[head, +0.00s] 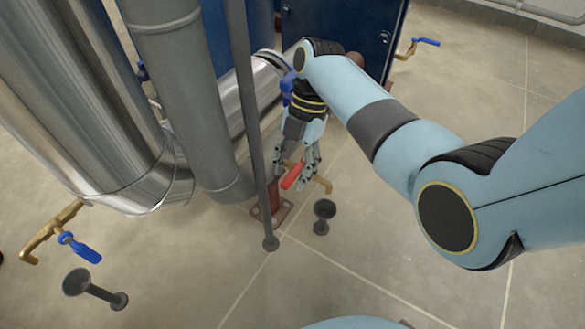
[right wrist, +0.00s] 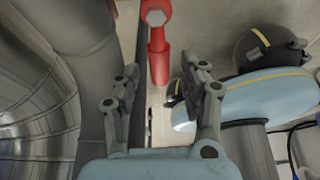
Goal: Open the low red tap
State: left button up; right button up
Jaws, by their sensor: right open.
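The low red tap has a red lever handle (head: 292,176) on a brass body (head: 322,183), close to the floor in the middle of the head view. My right gripper (head: 297,162) reaches down to it, its fingers just above and around the handle in that picture. In the right wrist view the red handle (right wrist: 158,62) lies ahead, roughly centred between the open fingers of the right gripper (right wrist: 163,84). I see no contact between fingers and handle. The tap's brass body is not clear in the wrist view. My left gripper is not in view.
A thin grey vertical pipe (head: 247,110) stands just left of the handle. Thick grey and silver pipes (head: 183,90) fill the left. A dark funnel (head: 324,210) stands below the tap. A blue-handled tap (head: 79,248) is lower left, another (head: 425,42) upper right.

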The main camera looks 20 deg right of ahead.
grip_shut()
dwell(0.6)
